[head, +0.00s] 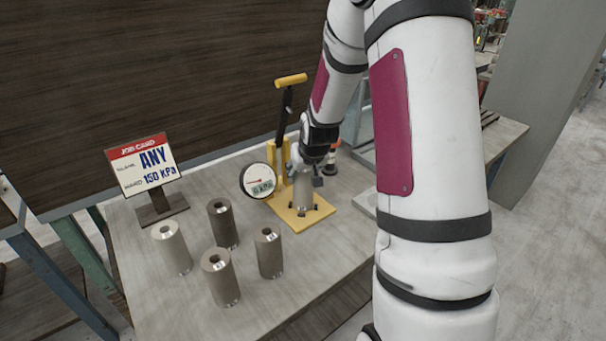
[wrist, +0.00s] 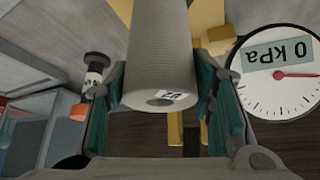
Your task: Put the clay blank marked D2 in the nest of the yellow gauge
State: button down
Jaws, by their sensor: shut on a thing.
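My gripper (wrist: 160,88) is shut on a pale grey clay blank (wrist: 160,45), a hollow cylinder with a small white label at its rim. The label's mark is too small and turned to read surely. In the head view the blank (head: 303,196) is upright at the yellow gauge (head: 322,213), over or on its base plate. I cannot tell whether it touches the nest, which is hidden behind it. The gauge's dial (head: 257,180) reads 0 kPa, also in the wrist view (wrist: 282,92). Its lever with a yellow handle (head: 291,80) stands raised.
Several other blanks stand at the table's front left: a pale one (head: 172,250), a dark one (head: 222,225) and brownish ones (head: 220,280). A job card (head: 142,165) reading ANY, 150 kPa stands behind them. A small black-topped object (head: 331,162) stands right of the gauge.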

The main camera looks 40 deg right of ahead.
jog(key=shift+f, duration=0.4)
jog(key=c, duration=0.7)
grip_release()
jog(key=shift+c, duration=0.2)
